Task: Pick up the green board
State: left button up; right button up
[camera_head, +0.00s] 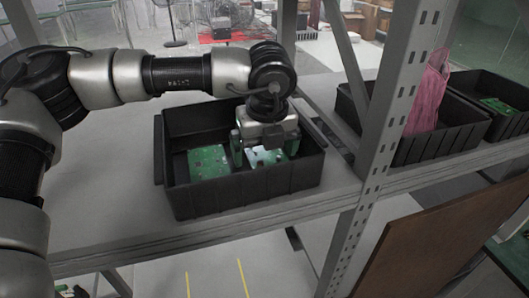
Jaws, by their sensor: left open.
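The left green board (208,161) lies flat on the bin floor in plain view. I cannot tell whether the fingers touch that board. My right gripper does not show.
A grey perforated shelf post (389,110) stands just right of the bin. Beyond it are more black bins, one with a pink bag (427,92) and one with a green board (498,106). The grey shelf (100,205) is bare left of the bin.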

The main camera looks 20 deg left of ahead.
pick_arm(q)
jog(key=c, duration=0.9)
